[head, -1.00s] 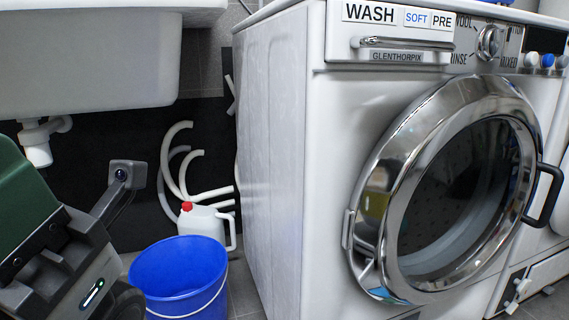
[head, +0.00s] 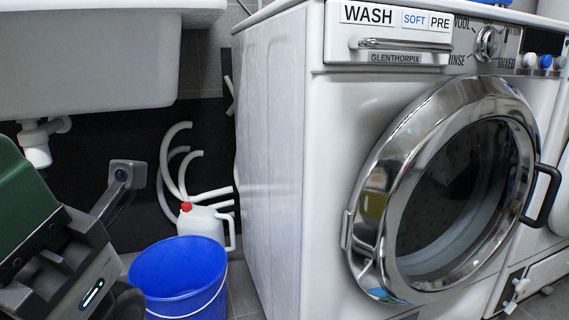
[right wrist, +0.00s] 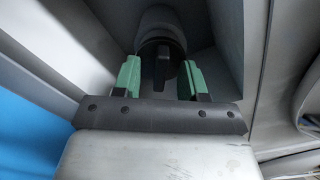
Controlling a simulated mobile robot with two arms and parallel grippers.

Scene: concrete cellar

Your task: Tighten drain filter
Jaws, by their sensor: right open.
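The drain filter (right wrist: 161,50) shows in the right wrist view as a dark round cap with a raised grip bar, set in a grey recess. My right gripper (right wrist: 160,76) is open, with one green finger on each side of the bar. A gap shows between the bar and each finger. In the head view, the washing machine (head: 275,150) stands with its round door closed; neither the filter nor my right gripper shows there.
A blue bucket (head: 180,280) stands on the floor left of the machine, with a white jug (head: 202,222) with a red cap behind it. A sink (head: 90,60) hangs above, with pale hoses (head: 172,165) below. Grey walls of the recess closely surround my right gripper.

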